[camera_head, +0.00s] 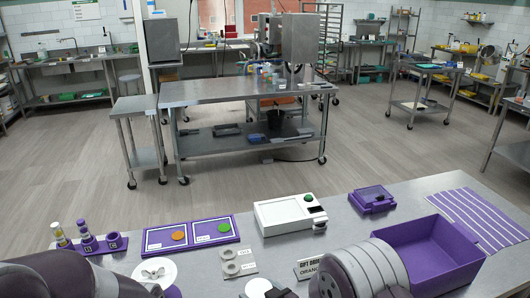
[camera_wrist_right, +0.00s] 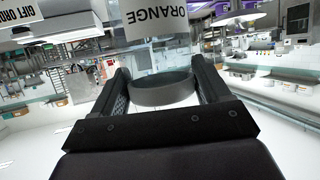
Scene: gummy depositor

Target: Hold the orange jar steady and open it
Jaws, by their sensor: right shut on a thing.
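My right gripper (camera_wrist_right: 160,92) is shut on a dark grey round piece (camera_wrist_right: 163,92), held between its two fingers in the right wrist view. In the head view my right arm covers the lower right, and a dark tip shows at the bottom edge. My left arm comes in at the lower left, but its fingers are out of sight. An orange disc (camera_head: 179,236) lies on a purple-edged card.
A white device (camera_head: 280,216) with a green button, a purple bin (camera_head: 455,236), a purple rack with small containers (camera_head: 100,247) and a plate with grey rings (camera_head: 238,262) are on the table.

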